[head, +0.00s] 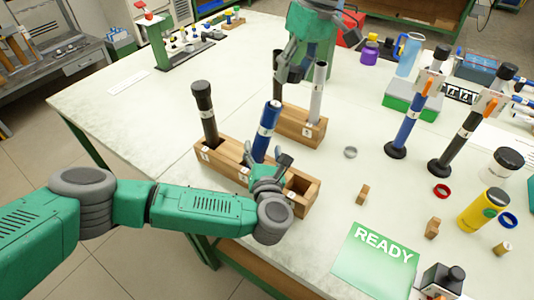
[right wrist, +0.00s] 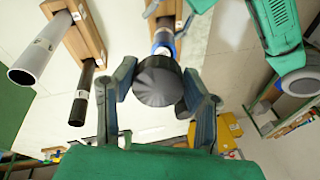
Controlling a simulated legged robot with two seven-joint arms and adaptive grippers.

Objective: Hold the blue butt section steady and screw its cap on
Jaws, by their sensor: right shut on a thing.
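The blue butt section (head: 265,144) stands upright in the middle of the front wooden rack (head: 222,156), with a pale band near its top. My left gripper (head: 268,163) is at its lower part; whether the fingers touch it is unclear. My right gripper (head: 290,62) is shut on the black cap (head: 295,74), above and slightly right of the section's top, with a visible gap. In the right wrist view the round black cap (right wrist: 158,82) lies between the right fingers, and part of the blue section (right wrist: 164,42) shows behind it.
A black-topped rod (head: 205,110) stands at the front rack's left end. The rear rack (head: 305,128) holds a grey rod (head: 318,92) and a black one close to my right gripper. A green READY card (head: 375,262) lies front right. Assembled rods stand at right.

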